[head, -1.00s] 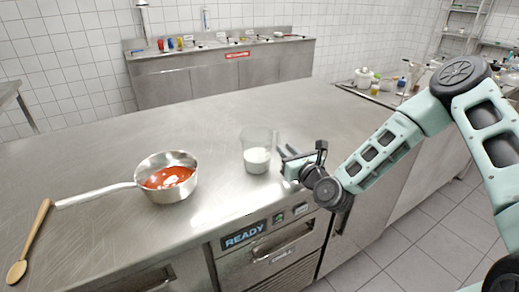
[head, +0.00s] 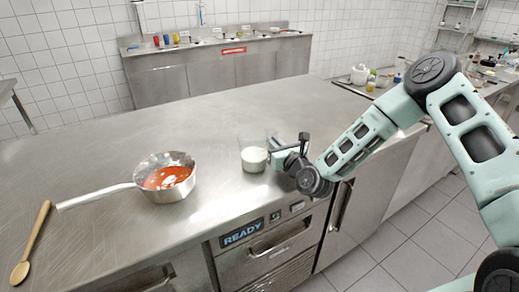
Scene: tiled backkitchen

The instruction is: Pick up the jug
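The clear jug (head: 253,159) holds something white in its lower part and stands upright on the steel counter, near its front edge. My gripper (head: 273,147) is at the jug's right side, level with its upper part, reaching in from the right. Its fingertips overlap the jug's right edge, where the handle was visible earlier. The handle is now hidden, and I cannot tell whether the fingers are closed on it or only around it.
A steel saucepan (head: 177,192) with red sauce stands left of the jug, its long handle pointing left. A wooden spoon (head: 34,240) lies at the far left. The counter (head: 200,120) behind the jug is clear. A back counter (head: 220,70) holds small bottles.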

